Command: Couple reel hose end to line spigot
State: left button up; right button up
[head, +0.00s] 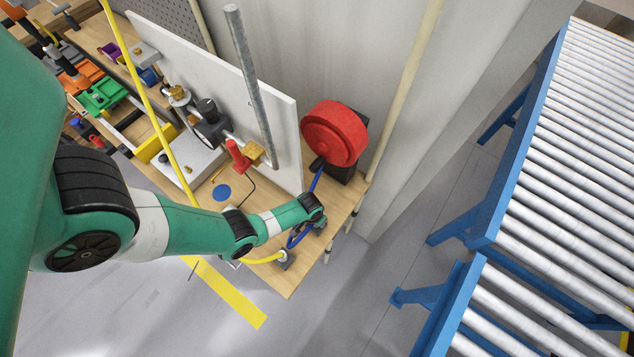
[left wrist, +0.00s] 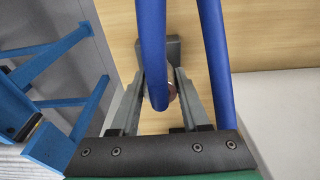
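The red hose reel (head: 335,133) stands on the bench at the right end of the white panel. A blue hose (head: 316,178) runs down from it towards my left gripper (head: 318,226) at the bench's front right corner. In the left wrist view, two blue hose lengths (left wrist: 152,50) cross in front of my left gripper (left wrist: 159,78). Its fingers stand apart, with a copper-coloured fitting (left wrist: 172,92) partly visible between them beside a grey block (left wrist: 173,48). The hose hides whether they touch it. A yellow hose (head: 262,260) ends at a pale fitting (head: 282,256) near the bench edge.
The white panel (head: 215,75) with valves and an upright grey pipe (head: 248,80) stands behind my arm. A blue-framed roller conveyor (head: 550,160) is at the right. Bare bench (head: 285,280) lies at the front corner, with open floor beyond it.

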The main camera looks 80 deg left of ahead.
pick_arm(q)
grip_shut()
jog(key=shift+r+p, duration=0.65)
pick_arm(e)
jog(key=shift+r, duration=0.6)
